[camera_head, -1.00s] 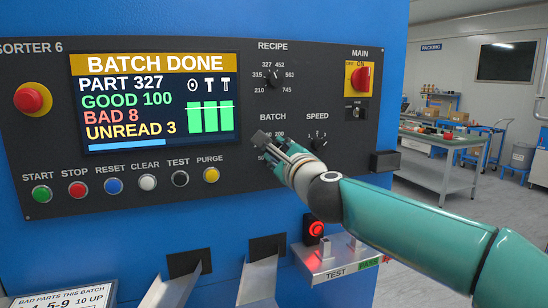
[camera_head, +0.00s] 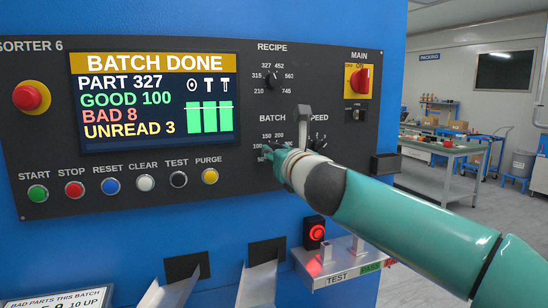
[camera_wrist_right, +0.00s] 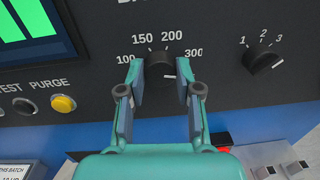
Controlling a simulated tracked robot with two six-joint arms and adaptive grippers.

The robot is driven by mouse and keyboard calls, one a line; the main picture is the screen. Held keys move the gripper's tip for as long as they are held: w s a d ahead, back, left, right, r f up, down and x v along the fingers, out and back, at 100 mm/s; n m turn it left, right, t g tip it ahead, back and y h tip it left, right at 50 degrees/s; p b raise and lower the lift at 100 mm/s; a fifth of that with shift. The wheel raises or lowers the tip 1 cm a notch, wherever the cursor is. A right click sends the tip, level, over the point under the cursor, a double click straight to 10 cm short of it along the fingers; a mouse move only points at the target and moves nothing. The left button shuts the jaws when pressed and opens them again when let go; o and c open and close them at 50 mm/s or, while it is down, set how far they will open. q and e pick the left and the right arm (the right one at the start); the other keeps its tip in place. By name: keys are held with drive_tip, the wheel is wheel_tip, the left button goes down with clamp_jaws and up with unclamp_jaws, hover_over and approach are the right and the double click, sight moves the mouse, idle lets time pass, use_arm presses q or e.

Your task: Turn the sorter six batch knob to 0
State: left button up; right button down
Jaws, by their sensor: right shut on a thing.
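The batch knob (camera_wrist_right: 160,70) is a dark round knob under the BATCH label on the sorter's black panel. In the right wrist view a short white mark shows on its lower right side. The figures 100, 150, 200 and 300 show around it. My right gripper (camera_wrist_right: 160,63) has its two fingers on either side of the knob, shut on it. In the head view my right gripper (camera_head: 284,146) covers the knob and part of its scale. My left gripper is not in view.
The speed knob (camera_wrist_right: 263,60) is close on the right, and the recipe knob (camera_head: 271,78) is above. The yellow purge button (camera_wrist_right: 63,104) is to the left. Below are a red lit button (camera_head: 316,233) and a test shelf (camera_head: 335,277). The screen (camera_head: 155,103) reads BATCH DONE.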

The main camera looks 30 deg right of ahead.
drive_tip(key=m, duration=0.4)
drive_tip(key=shift+w+a+f+b, duration=0.1)
drive_tip(key=shift+f+b, duration=0.25)
drive_tip(key=shift+f, duration=0.05)
drive_tip(key=shift+m, duration=0.3)
drive_tip(key=c, duration=0.8)
unclamp_jaws()
drive_tip(key=shift+w, duration=0.1)
drive_tip(key=shift+r, duration=0.25)
drive_tip(key=shift+s, duration=0.25)
